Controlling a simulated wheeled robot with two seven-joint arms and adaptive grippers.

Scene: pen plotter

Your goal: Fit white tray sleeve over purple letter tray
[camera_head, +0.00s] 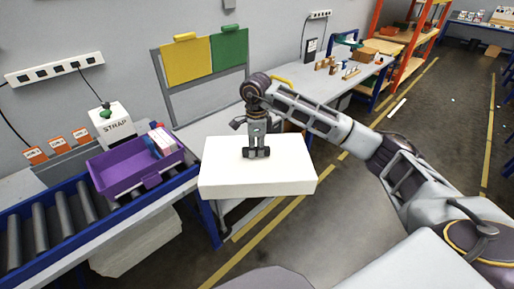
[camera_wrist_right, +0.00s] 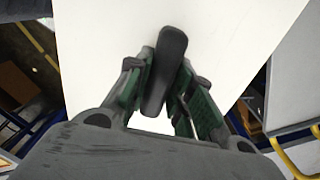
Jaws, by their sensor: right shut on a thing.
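The white tray sleeve (camera_head: 290,175) is a wide box-like cover held level in the air, to the right of the purple letter tray. My right gripper (camera_head: 257,150) is above it and shut on the dark handle on its top. The right wrist view shows the fingers on both sides of that handle (camera_wrist_right: 166,70), with the white top (camera_wrist_right: 100,40) beneath. The purple letter tray (camera_head: 115,180) sits open on the roller conveyor at the left, with several white, red and blue items (camera_head: 160,141) at its right end. My left gripper is out of view.
The roller conveyor (camera_head: 45,215) has blue rails. The strap machine (camera_head: 110,125) stands behind the tray. A grey workbench (camera_head: 345,80) is at the back, with an orange shelf rack (camera_head: 377,35) beyond it. Open floor lies to the right.

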